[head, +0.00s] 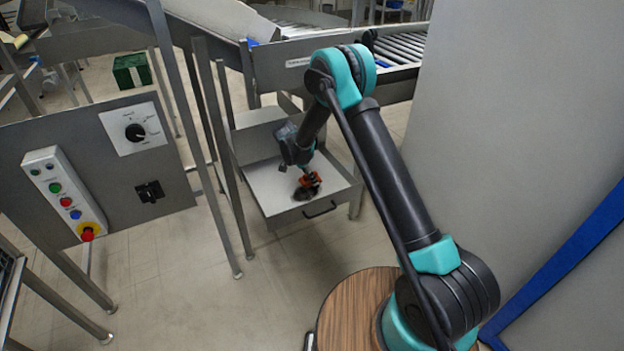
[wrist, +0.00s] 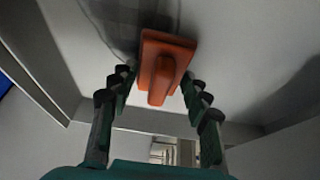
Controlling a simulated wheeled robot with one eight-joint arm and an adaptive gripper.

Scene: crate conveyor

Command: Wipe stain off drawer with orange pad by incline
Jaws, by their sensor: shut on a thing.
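The orange pad (head: 314,178) is over the open grey drawer (head: 268,187), low at its floor. My gripper (head: 307,174) is shut on the pad's raised handle. In the wrist view the pad (wrist: 178,47) shows as an orange plate with a ridge between my fingers (wrist: 160,82). A dark patch (head: 304,194), apparently the stain, lies on the drawer floor right beside and below the pad; part may be shadow. I cannot tell for sure whether the pad touches the floor.
The drawer has low walls and a dark front handle (head: 320,210). A control panel (head: 95,170) with buttons and thin metal legs stand to the left. A roller conveyor (head: 400,48) runs behind. A large grey wall (head: 520,130) is at the right. A green crate (head: 132,71) sits far left.

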